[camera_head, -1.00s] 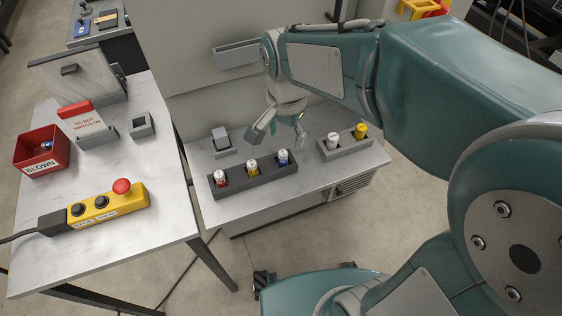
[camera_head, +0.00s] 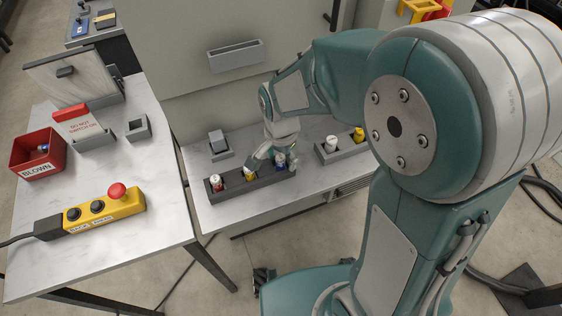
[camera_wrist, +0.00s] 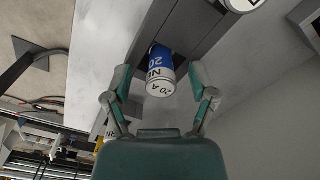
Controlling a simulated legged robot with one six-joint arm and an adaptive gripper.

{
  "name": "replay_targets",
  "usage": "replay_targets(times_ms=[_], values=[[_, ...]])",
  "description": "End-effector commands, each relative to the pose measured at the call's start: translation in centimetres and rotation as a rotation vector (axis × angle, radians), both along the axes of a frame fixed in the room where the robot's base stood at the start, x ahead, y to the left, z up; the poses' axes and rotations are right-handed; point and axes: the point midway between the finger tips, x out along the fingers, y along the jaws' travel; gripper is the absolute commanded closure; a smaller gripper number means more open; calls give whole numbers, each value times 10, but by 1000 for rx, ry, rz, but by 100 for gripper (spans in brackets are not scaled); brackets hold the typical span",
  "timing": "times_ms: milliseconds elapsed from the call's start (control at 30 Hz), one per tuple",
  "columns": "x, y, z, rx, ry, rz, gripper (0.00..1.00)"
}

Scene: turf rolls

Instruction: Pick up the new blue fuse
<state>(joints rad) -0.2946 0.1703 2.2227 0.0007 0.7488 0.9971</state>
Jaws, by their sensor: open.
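The new blue fuse (camera_head: 280,160) has a white cap and stands upright in the right slot of the dark three-slot holder (camera_head: 230,193). In the wrist view the blue fuse (camera_wrist: 160,72) shows its white end, marked 20 A, between my fingers. My gripper (camera_head: 270,161) is over the holder's right end. In the wrist view my gripper (camera_wrist: 160,100) is open, with one green-tipped finger on each side of the fuse and no clear contact. In the same holder stand a red fuse (camera_head: 216,183) at the left and a yellow fuse (camera_head: 249,174) in the middle.
A grey holder (camera_head: 342,152) with a white fuse (camera_head: 331,143) and a yellow fuse (camera_head: 358,134) stands to the right. The red BLOWN bin (camera_head: 38,165) holds a blue fuse. A yellow control box (camera_head: 104,210) lies on the left table. A cabinet wall rises behind.

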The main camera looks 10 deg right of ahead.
Motion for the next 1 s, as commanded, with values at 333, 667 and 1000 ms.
replay_targets(times_ms=[333,667,1000], values=[[0,1,-1,-1,-1,1,80],[0,0,-1,0,0,0,100],[1,1,18,0,-4,0,100]])
